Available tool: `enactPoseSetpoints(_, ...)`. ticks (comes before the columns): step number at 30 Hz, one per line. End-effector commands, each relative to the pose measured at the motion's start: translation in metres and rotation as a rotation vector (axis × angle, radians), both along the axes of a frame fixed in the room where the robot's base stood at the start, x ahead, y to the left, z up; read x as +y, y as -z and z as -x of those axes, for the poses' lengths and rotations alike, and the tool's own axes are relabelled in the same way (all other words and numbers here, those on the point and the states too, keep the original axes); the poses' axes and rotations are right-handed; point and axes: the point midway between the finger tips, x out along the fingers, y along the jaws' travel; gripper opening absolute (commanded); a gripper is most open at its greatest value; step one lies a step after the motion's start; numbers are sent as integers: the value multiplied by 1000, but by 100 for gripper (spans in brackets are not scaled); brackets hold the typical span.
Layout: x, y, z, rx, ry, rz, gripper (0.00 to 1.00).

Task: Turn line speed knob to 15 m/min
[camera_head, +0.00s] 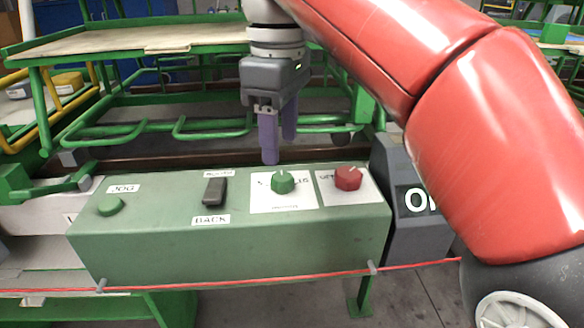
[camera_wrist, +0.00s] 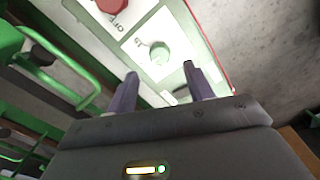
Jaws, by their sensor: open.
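The green line speed knob (camera_head: 283,182) sits on a white label plate (camera_head: 294,206) on top of the green control box (camera_head: 230,245). Its white pointer mark is toward the top of the plate, between the scale's end numbers. The knob also shows in the wrist view (camera_wrist: 159,53), beyond the fingertips. My gripper (camera_head: 277,145), with two purple fingers, is open and empty. It hangs above the far edge of the box, just behind the knob and apart from it. It also shows in the wrist view (camera_wrist: 160,75).
A red knob (camera_head: 348,178) stands right of the green one. A black switch (camera_head: 215,191) and a green JOG button (camera_head: 111,206) lie to the left. A red cord (camera_head: 230,280) runs along the box front. A dark grey housing (camera_head: 410,215) stands at the right.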

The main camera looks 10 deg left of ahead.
Motion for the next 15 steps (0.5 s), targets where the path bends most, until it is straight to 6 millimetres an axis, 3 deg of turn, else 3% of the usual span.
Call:
enactPoseSetpoints(6,-1,40,0,1,4,1,52)
enactPoseSetpoints(15,-1,62,0,-1,5,-1,52)
